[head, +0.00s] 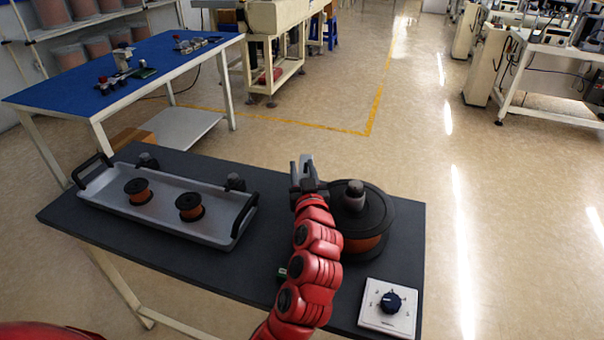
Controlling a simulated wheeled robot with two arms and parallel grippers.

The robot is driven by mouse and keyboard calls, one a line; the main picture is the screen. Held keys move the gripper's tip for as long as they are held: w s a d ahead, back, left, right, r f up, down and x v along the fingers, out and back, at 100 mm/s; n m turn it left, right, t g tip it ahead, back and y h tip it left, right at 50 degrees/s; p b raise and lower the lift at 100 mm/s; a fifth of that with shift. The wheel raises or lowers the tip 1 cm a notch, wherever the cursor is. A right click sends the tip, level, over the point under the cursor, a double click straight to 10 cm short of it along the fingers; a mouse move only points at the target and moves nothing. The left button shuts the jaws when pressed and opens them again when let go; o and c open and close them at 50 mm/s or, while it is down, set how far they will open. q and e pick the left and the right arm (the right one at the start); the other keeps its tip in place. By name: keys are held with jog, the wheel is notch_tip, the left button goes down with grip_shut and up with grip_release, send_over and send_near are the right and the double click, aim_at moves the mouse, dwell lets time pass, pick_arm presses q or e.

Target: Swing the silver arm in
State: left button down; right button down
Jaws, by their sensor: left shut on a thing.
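A black bowl feeder (378,211) with a copper-brown band around its lower side and a grey knob on top stands at the right part of the dark table. My left gripper (304,174) is at the feeder's left rim, shut on a small pale silver piece that looks like the silver arm (307,160). Most of that arm is hidden by the gripper, so its angle to the bowl cannot be told. My red left arm comes up from the bottom edge and covers the table left of the feeder. My right gripper is not in view.
A grey tray (165,222) with two copper spools (138,191) lies on the left. The dark table top (195,262) is clear before the tray. A blue table (62,95) stands behind.

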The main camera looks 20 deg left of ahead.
pick_arm(q)
jog(key=c, duration=0.5)
grip_release()
jog(key=shift+s, duration=0.1)
jog(key=p+v, duration=0.3)
jog(key=v, duration=1.4)
jog(key=shift+s+p, duration=0.2)
jog(key=shift+p, duration=0.1)
